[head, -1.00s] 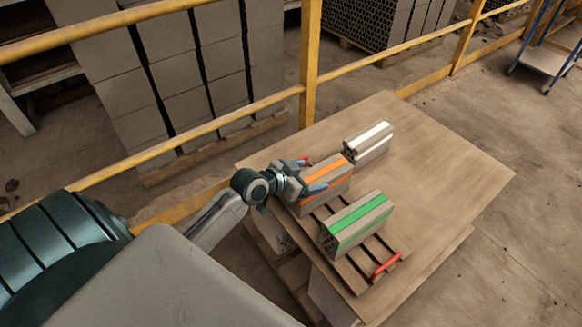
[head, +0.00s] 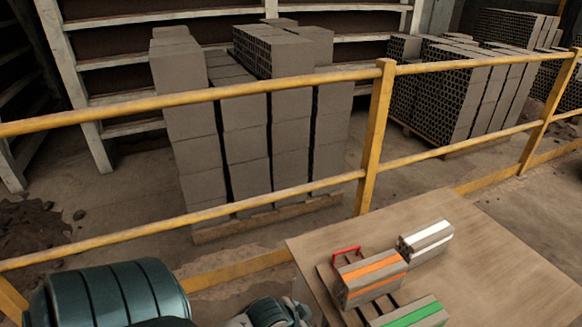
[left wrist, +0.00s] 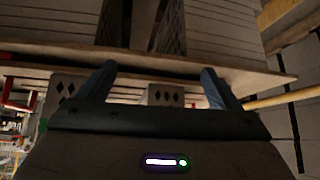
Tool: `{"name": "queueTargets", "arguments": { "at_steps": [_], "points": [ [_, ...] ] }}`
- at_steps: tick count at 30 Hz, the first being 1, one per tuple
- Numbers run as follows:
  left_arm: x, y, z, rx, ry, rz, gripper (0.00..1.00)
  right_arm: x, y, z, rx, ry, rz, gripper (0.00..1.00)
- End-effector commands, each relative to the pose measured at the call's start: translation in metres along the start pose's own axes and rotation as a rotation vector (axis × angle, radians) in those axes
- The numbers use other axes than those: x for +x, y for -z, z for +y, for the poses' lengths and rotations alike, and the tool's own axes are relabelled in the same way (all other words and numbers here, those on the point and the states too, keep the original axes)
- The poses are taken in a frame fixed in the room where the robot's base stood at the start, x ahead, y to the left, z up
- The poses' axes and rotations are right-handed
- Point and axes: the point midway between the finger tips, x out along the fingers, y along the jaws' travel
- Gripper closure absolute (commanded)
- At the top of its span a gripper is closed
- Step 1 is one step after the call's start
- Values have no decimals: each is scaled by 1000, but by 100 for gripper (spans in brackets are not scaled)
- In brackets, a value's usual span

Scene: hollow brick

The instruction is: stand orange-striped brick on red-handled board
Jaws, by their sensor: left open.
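The grey orange-striped brick (head: 371,281) rests on the slatted wooden board (head: 329,283), near the board's red handle (head: 346,252). The green-striped brick (head: 412,317) sits in front of it, cut off by the picture's lower edge. My left arm's wrist shows at the bottom of the head view, left of the board and apart from the orange-striped brick. My left gripper (left wrist: 158,82) is open in the left wrist view, with nothing between its fingers. Beyond the fingers are holed block ends (left wrist: 68,88) and a plank edge; I cannot tell which blocks they are. My right gripper is not in view.
The white-striped brick (head: 425,241) stands on the wooden table (head: 490,262), behind and right of the orange-striped brick. The table's right side is clear. A yellow railing (head: 375,135) runs behind the table, with stacked grey blocks (head: 245,140) beyond it.

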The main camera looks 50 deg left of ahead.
Motion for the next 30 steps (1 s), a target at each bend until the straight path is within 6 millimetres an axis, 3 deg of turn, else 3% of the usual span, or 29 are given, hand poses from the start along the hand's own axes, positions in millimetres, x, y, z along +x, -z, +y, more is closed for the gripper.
{"name": "queueTargets", "arguments": {
  "at_steps": [1, 3, 6, 9, 30],
  "points": [
    [4, -27, 12, -28, 18, -87, 14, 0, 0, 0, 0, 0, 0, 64],
    [4, -60, 23, -51, 48, -201, 14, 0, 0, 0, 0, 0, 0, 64],
    [1, -94, 36, -75, 79, -325, 14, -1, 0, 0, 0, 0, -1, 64],
    [-2, -111, 44, -88, 95, -393, 14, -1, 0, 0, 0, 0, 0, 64],
    [-3, -116, 45, -89, 101, -412, 14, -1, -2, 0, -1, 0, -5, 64]
  ]
}}
